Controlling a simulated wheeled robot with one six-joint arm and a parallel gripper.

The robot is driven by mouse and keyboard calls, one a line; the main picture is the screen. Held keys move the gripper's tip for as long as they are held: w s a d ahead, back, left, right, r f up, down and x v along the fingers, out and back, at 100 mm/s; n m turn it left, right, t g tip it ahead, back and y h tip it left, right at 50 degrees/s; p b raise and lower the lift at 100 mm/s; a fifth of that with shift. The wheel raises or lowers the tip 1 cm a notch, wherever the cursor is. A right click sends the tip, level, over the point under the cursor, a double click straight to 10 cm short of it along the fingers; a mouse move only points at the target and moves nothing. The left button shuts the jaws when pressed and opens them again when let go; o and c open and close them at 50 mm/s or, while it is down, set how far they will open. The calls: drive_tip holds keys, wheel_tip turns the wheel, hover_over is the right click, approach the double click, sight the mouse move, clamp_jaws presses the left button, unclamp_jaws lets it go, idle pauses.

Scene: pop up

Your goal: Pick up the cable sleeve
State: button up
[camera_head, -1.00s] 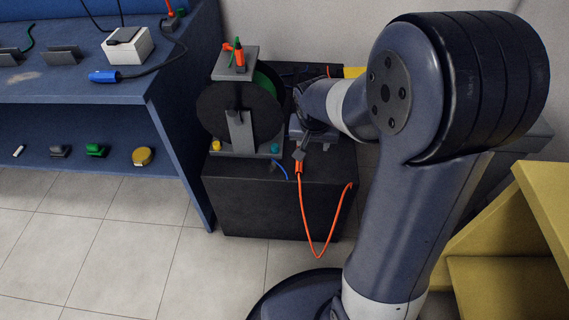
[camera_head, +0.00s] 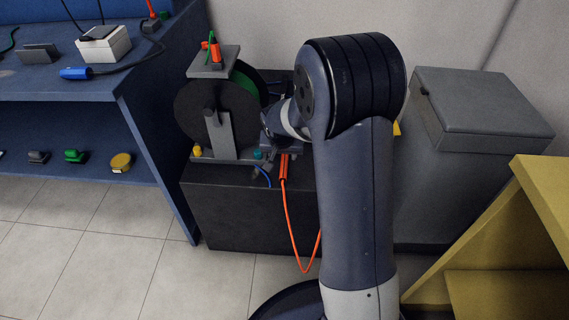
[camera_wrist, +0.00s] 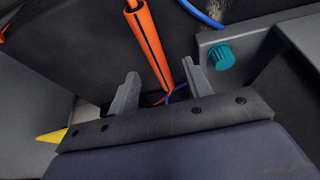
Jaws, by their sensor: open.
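The cable sleeve is an orange tube with a dark stripe. In the wrist view the sleeve (camera_wrist: 147,42) runs from the top centre down to between the two fingers of my gripper (camera_wrist: 160,78). The fingers are grey and apart, one on each side of the sleeve's lower end, and do not clearly touch it. In the head view the sleeve (camera_head: 284,168) shows at the front top of the black box, with a thin orange cable hanging below it. My arm hides most of the gripper there.
A cable reel (camera_head: 216,115) stands on the black box (camera_head: 225,215) close to my gripper. A teal knob (camera_wrist: 219,55) and a blue cable (camera_wrist: 200,12) lie near the fingers. A blue shelf (camera_head: 120,110) stands left, a grey bin (camera_head: 470,110) and yellow furniture (camera_head: 535,215) right.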

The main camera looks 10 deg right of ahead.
sight(285, 160)
drive_tip(key=x, duration=0.2)
drive_tip(key=b+x, duration=0.1)
drive_tip(key=x, duration=0.1)
drive_tip(key=shift+s+d+b, duration=0.1)
drive_tip(key=shift+d+b, duration=0.1)
drive_tip(key=shift+b, duration=0.1)
drive_tip(key=shift+r, duration=0.1)
drive_tip(key=shift+c, duration=0.2)
clamp_jaws()
